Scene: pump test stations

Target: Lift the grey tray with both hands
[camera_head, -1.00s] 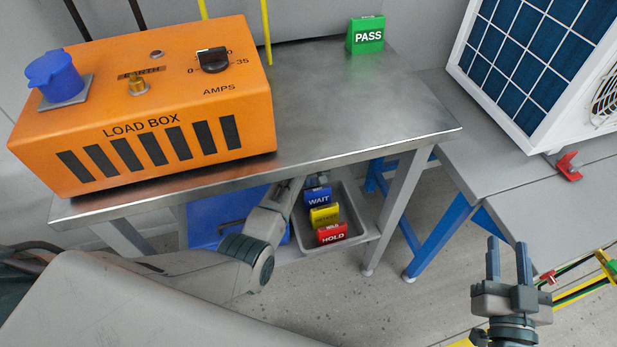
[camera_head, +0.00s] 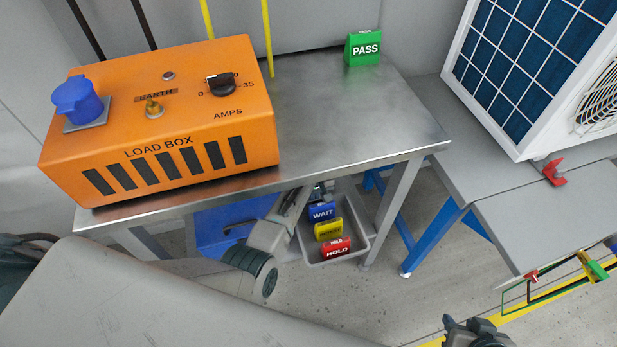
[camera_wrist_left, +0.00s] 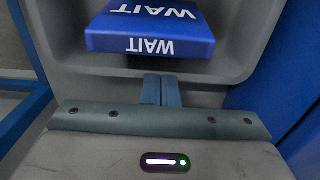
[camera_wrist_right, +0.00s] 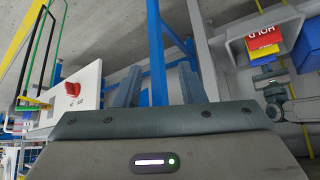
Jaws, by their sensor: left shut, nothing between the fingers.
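The grey tray (camera_head: 361,238) sits low under the steel bench and also shows in the left wrist view (camera_wrist_left: 75,50). It holds a blue WAIT block (camera_head: 321,212), a yellow block (camera_head: 328,230) and a red HOLD block (camera_head: 337,249). My left gripper (camera_wrist_left: 161,88) is shut and empty at the tray's far end, close to the WAIT block; the head view mostly hides it under the bench edge. My right gripper (camera_wrist_right: 155,85) is open and empty, apart from the tray (camera_wrist_right: 236,48), which is at upper right in its wrist view. The head view cuts it off at the bottom.
The steel bench (camera_head: 340,120) overhangs the tray and carries an orange load box (camera_head: 160,120) and a green PASS block (camera_head: 363,48). A bench leg (camera_head: 390,212) stands right of the tray. A blue case (camera_head: 225,225) is left of it. Open floor (camera_head: 340,305) lies in front.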

